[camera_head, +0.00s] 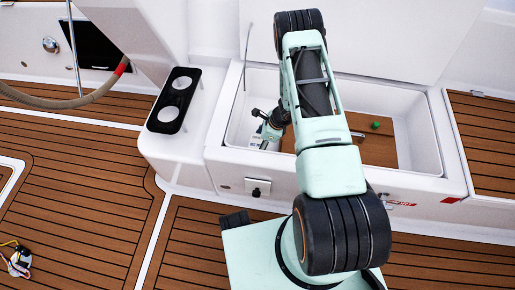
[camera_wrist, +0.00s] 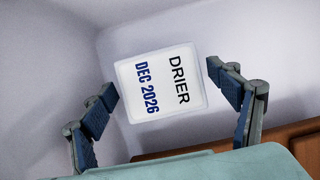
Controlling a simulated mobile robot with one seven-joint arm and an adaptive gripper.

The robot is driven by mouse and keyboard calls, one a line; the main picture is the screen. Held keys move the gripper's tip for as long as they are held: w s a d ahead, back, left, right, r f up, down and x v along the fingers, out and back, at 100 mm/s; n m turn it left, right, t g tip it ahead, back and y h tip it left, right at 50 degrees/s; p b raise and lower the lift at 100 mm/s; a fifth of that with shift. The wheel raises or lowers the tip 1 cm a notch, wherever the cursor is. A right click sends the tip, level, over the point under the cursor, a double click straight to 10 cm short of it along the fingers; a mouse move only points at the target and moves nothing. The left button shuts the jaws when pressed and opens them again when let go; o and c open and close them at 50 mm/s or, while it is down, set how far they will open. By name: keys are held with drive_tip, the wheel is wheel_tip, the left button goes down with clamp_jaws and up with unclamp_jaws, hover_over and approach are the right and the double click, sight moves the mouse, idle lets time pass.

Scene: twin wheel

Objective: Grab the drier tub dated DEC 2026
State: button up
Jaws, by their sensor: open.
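The drier tub (camera_wrist: 160,84) is a white box with a face reading "DRIER" in black and "DEC 2026" in blue. In the wrist view it sits between my gripper's (camera_wrist: 163,80) two fingers, with its label turned sideways and slightly tilted. The fingers are spread apart, with a gap showing between the right finger and the tub; the left fingertip is close to the tub's edge, and I cannot tell if it touches. In the head view my gripper (camera_head: 266,126) is down inside the open white locker at its left end, and the tub (camera_head: 254,138) is partly hidden behind it.
The locker (camera_head: 428,130) has white walls close around the tub and a brown wooden floor (camera_head: 378,151). A small green object (camera_head: 376,125) and a metallic item (camera_head: 357,134) lie to the right. A black cup holder (camera_head: 174,100) stands left of the locker.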

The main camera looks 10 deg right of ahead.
drive_tip(key=shift+f, duration=0.1)
drive_tip(key=shift+c, duration=0.3)
drive_tip(key=c, duration=1.5)
